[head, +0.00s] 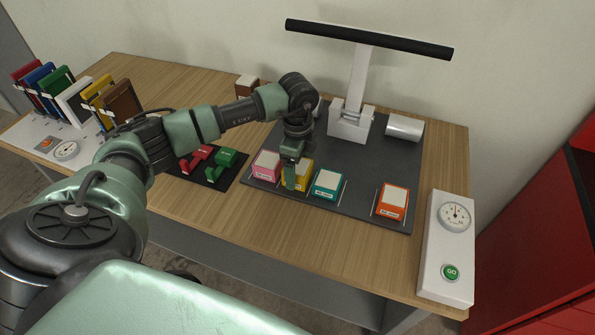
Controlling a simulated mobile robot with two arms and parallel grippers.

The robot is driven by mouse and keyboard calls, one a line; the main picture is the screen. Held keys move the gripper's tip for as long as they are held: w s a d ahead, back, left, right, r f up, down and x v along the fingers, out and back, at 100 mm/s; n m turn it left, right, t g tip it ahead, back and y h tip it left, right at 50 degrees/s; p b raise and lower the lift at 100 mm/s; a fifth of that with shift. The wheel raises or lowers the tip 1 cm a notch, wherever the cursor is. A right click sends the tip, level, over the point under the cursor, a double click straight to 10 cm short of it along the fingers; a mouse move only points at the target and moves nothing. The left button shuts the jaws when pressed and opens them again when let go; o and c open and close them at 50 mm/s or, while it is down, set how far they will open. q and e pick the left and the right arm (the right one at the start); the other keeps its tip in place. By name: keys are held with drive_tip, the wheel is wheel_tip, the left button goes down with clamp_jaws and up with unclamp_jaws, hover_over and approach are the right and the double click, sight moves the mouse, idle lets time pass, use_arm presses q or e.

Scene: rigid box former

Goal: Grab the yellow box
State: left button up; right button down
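The yellow box (306,178) sits on the dark mat (375,160), between a pink box (266,166) and a teal box (327,185). My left gripper (290,180) points down at the yellow box and covers its left part. The fingers overlap the box in the picture. I cannot tell whether they are open or shut, or whether they touch it. My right gripper is out of view.
An orange box (392,201) stands further right on the mat. Behind are a white stand (350,122) with a black bar and a white cylinder (405,127). Red and green parts lie on a small dark mat (184,170) to the left. A white panel (447,250) with a green GO button is at right.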

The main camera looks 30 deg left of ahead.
use_arm(q)
drive_tip(key=c, duration=1.3)
drive_tip(key=shift+r, duration=0.15)
